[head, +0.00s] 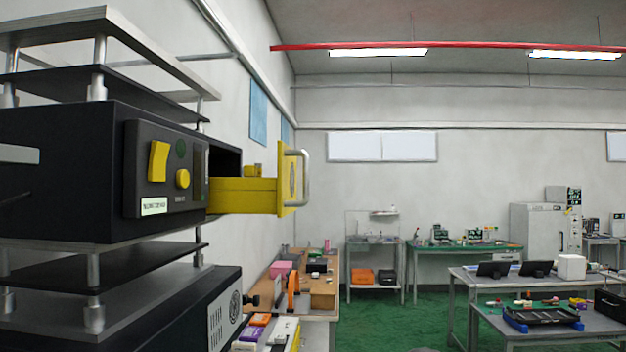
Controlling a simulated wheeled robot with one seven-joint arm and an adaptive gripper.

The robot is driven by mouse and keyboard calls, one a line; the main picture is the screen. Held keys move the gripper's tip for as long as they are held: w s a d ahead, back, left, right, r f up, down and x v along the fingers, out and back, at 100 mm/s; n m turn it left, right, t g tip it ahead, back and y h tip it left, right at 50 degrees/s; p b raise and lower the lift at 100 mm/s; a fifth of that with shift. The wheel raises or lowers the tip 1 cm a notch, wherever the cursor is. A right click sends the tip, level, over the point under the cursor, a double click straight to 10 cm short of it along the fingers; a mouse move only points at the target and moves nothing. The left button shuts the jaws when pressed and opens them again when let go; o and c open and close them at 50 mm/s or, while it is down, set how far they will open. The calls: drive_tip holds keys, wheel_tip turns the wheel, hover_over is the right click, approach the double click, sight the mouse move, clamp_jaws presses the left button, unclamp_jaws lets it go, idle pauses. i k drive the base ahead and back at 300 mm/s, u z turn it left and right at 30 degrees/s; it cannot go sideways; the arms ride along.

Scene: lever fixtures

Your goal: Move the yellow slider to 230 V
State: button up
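A black device box (60,165) stands close on the left, on a rack of plates and posts. Its front panel (140,190) carries a yellow rocker-like piece (158,161), a round yellow knob (183,179), a dark green round spot (181,149) and a pale label (154,206) too small to read. A yellow drawer-like unit (245,196) with a grey handle (303,177) sticks out of the box to the right, with a small yellow block (254,170) on top. I cannot tell which yellow part is the slider, and no 230 V marking is legible. My gripper is not in view.
A second dark box (170,305) with a vented light panel (225,318) sits below. A wooden bench (320,290) with small items runs along the wall. Grey tables (540,285) stand at right; green floor (380,325) lies clear between.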

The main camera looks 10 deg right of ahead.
sight(249, 171)
drive_tip(key=z, duration=0.7)
drive_tip(key=i, duration=0.75)
drive_tip(key=u, duration=0.8)
